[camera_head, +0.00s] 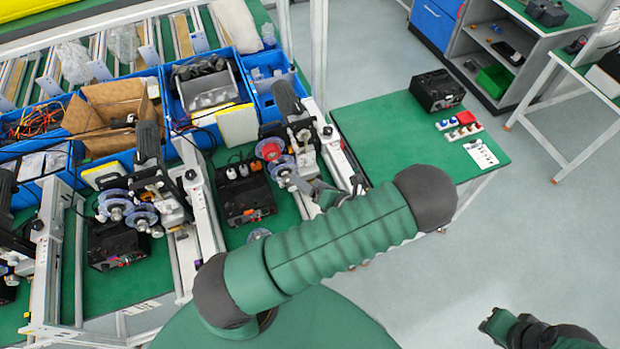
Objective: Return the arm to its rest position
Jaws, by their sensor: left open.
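My left arm (330,245) crosses the lower middle of the head view, its green upper part running up right to a dark elbow. Beyond it, my left gripper (314,188) is small and partly hidden by the arm. It is open, close beside the coder machine (300,145) with the red roll (269,149). I cannot tell whether it touches the machine. Nothing shows between its fingers. A green and black part of my right arm (540,332) shows at the bottom right; no right gripper fingers can be made out.
More coder machines (150,195) stand in a row at left, with blue bins (205,95) behind them. A shelf (500,45) stands farther back. The floor (530,220) at right is clear.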

